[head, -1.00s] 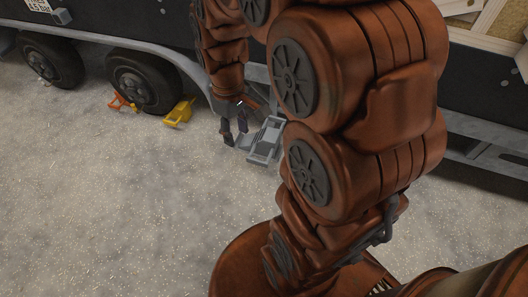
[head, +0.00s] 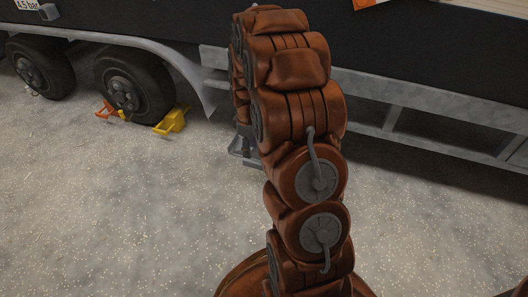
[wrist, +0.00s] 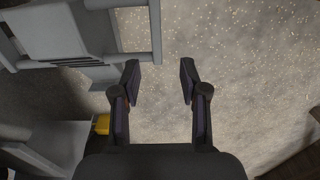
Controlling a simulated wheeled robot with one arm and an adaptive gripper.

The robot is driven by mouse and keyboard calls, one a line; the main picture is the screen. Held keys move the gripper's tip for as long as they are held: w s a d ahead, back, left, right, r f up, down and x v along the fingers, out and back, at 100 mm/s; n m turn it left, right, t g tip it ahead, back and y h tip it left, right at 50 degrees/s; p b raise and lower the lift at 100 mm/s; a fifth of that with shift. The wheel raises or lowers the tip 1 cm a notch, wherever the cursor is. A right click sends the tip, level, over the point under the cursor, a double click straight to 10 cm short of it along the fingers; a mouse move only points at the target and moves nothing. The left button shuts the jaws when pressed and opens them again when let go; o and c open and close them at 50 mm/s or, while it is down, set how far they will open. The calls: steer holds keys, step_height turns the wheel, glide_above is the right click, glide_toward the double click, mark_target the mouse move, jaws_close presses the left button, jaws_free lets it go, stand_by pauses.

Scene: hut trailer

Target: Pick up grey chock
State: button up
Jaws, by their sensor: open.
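My gripper (wrist: 160,78) is open and empty in the wrist view, its two dark fingers apart over bare floor. A grey slotted piece with bars (wrist: 90,35) fills the upper left there, left of and close to the fingertips. Another grey part (wrist: 55,145) shows at the lower left. I cannot tell which of these, if any, is the grey chock. In the head view, a grey piece (head: 243,150) stands on the floor below the trailer, mostly hidden behind my arm. My gripper is hidden there.
A yellow chock (head: 173,121) sits beside the trailer's wheel (head: 133,85), with an orange chock (head: 106,110) on its other side. A bit of yellow (wrist: 102,124) also shows in the wrist view. The trailer frame (head: 420,100) runs behind. The front floor is clear.

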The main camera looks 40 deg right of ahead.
mark_target(252, 161)
steer(key=shift+d+f+b, duration=0.15)
steer(key=shift+f+b, duration=0.8)
steer(key=shift+f, duration=1.1)
steer(key=shift+d+f+b, duration=0.1)
steer(key=shift+f+b, duration=0.85)
steer(key=shift+f, duration=1.1)
steer(key=shift+c, duration=0.2)
jaws_close()
steer(key=shift+r, duration=0.1)
